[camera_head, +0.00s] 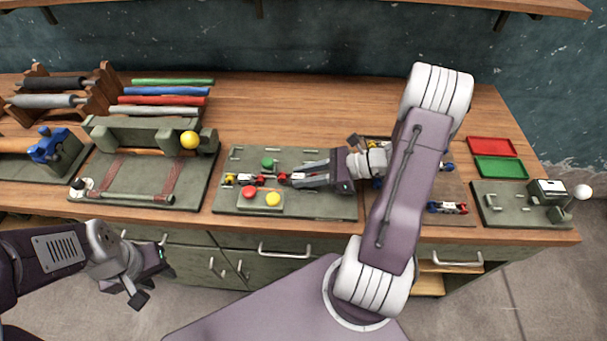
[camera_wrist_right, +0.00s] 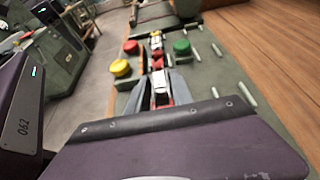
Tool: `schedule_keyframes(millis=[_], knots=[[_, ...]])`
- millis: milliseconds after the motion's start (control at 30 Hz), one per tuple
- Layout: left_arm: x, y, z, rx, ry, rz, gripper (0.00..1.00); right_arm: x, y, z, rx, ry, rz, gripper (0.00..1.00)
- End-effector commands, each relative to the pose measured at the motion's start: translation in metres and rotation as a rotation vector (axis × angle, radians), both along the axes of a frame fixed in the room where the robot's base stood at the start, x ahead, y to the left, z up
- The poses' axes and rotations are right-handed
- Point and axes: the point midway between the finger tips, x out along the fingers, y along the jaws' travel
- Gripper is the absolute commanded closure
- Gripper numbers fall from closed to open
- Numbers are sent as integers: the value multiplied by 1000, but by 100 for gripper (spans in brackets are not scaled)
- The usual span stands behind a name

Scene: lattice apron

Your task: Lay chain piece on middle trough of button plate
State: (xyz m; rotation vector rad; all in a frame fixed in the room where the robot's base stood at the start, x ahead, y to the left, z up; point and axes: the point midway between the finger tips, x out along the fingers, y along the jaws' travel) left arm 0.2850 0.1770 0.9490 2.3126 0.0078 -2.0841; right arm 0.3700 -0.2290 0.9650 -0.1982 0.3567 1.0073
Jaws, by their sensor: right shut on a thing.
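The grey-green button plate (camera_head: 315,207) lies on the bench with a green button (camera_head: 267,162), a red button (camera_head: 249,192) and a yellow button (camera_head: 273,199). A small red, white and yellow chain piece (camera_head: 243,178) lies on the plate between the buttons; it also shows in the wrist view (camera_wrist_right: 156,42). My right gripper (camera_head: 286,179) is shut on another chain piece (camera_wrist_right: 161,88), white with red ends, low over the plate and in line with the first. Whether it touches the plate or first piece is unclear. My left gripper (camera_head: 146,277) is open and empty before the bench.
A mat (camera_head: 455,190) with more chain pieces (camera_head: 447,207) lies right of the plate, partly behind my right arm. Red (camera_head: 492,147) and green (camera_head: 500,168) trays stand further right. A roller fixture (camera_head: 140,180) stands left. Short pegs line the plate's edge.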

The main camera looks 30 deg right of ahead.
Motion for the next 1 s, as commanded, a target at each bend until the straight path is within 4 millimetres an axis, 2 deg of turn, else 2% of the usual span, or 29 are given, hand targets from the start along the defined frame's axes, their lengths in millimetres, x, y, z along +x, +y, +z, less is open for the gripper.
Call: schedule_keyframes(millis=[33, 100, 400, 433, 500, 533, 833, 1000], knots=[[0, 0, -8, 0, 0, 0, 64, 0, 0, -9, 1, 0, 0, 100], [0, 0, -11, 0, 0, 0, 64, 0, 0, -14, 1, 0, 0, 100], [0, 0, -11, 0, 0, 0, 64, 0, 0, -15, 0, -2, -1, 100], [0, 0, -11, 0, 0, 0, 64, 0, 0, -15, 0, -2, -1, 70], [0, 0, -11, 0, 0, 0, 64, 0, 0, -15, 0, -1, 0, 51], [0, 0, -11, 0, 0, 0, 64, 0, 0, -15, 0, -1, 0, 48], [0, 0, -11, 0, 0, 0, 64, 0, -1, -15, -1, -1, -1, 48], [0, 0, -10, 0, 0, 0, 64, -12, -23, -4, -4, -3, -6, 48]])
